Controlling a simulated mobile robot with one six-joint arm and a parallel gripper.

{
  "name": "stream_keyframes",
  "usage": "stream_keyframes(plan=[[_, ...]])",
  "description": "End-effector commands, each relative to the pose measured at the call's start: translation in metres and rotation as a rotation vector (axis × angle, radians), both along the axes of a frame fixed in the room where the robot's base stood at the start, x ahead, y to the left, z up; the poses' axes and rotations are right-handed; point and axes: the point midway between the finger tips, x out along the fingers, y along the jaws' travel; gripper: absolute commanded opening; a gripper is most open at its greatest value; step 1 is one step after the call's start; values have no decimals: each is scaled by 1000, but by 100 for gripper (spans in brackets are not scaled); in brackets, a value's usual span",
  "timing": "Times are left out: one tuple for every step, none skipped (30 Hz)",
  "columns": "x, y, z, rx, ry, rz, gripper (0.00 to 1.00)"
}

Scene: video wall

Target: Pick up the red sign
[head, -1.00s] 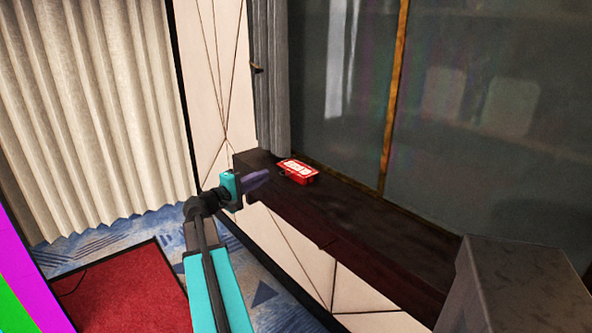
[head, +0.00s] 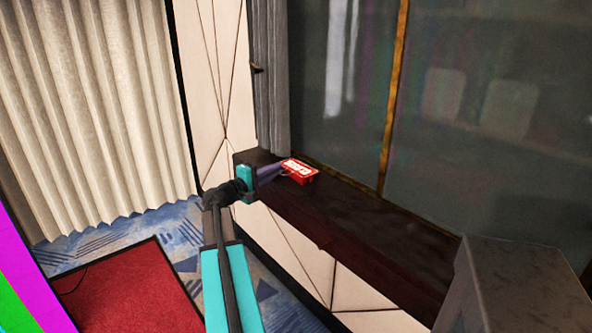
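The red sign (head: 300,171) is a small red block with white lettering on top. It lies on the dark wooden ledge near its far left end, in front of the window. My gripper (head: 276,172) reaches over the ledge from the left, and its purple fingertips are right at the sign's left side. The fingers look spread around the sign's near left end, but the gap between them is too small to see clearly. I cannot tell whether they touch the sign.
The dark ledge (head: 375,236) runs toward the lower right and is otherwise clear. A grey box-like block (head: 520,290) stands at the lower right. Dark window glass (head: 470,130) rises behind the ledge. A cream curtain (head: 90,110) hangs at the left, above a red mat (head: 120,295).

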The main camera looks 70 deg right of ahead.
Motion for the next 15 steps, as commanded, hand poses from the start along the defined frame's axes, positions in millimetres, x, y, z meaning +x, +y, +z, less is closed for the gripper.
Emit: stream_keyframes(plan=[[-2,-6,1,0,0,-1,9],[-3,-9,1,0,0,-1,9],[-4,-13,1,0,0,0,9],[-6,-16,1,0,0,0,9],[-8,-20,1,0,0,-1,9],[-10,-25,1,0,0,-2,9],[-12,-28,1,0,0,-2,9],[-13,-32,1,0,0,-1,9],[-14,-36,1,0,0,0,9],[-15,-38,1,0,1,0,9],[-16,-40,1,0,1,0,9],[-18,-42,0,0,1,0,9],[-19,-43,0,0,1,0,9],[-19,-44,0,0,1,0,9],[-20,-45,0,0,1,0,9]])
